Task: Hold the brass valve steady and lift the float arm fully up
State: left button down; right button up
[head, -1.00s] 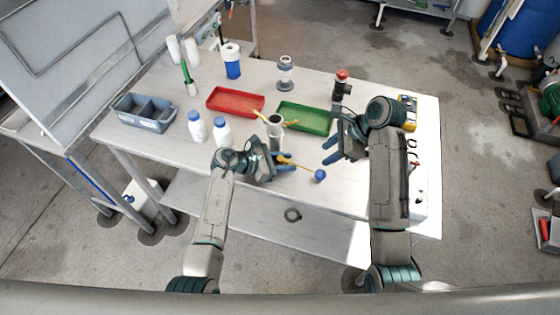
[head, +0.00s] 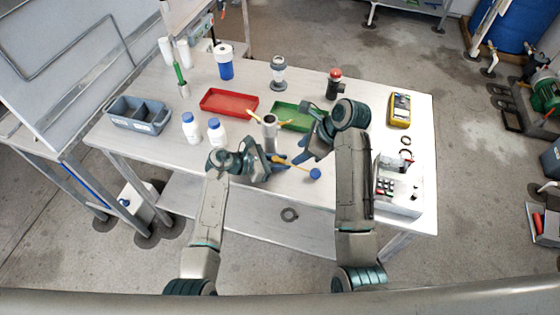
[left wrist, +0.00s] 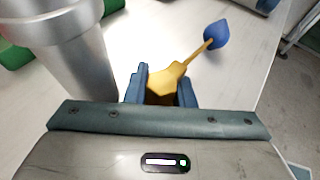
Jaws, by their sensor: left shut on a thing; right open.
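The brass valve (left wrist: 165,84) sits between the fingers of my left gripper (left wrist: 161,92), which is shut on it. In the head view my left gripper (head: 276,165) is low over the front part of the table. The float arm (left wrist: 197,55) runs from the valve up and right in the left wrist view to a blue float ball (left wrist: 216,33). In the head view the ball (head: 315,174) lies right of the left gripper, near the table's front edge. My right gripper (head: 307,146) is open and empty, behind and slightly left of the ball.
A green tray (head: 285,113) lies behind the right gripper, a red tray (head: 229,102) farther left. Two white bottles (head: 215,133) stand left. A control box (head: 398,190) is right.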

jog(key=shift+d+f, duration=0.1)
jog(key=shift+f, duration=4.25)
grip_shut()
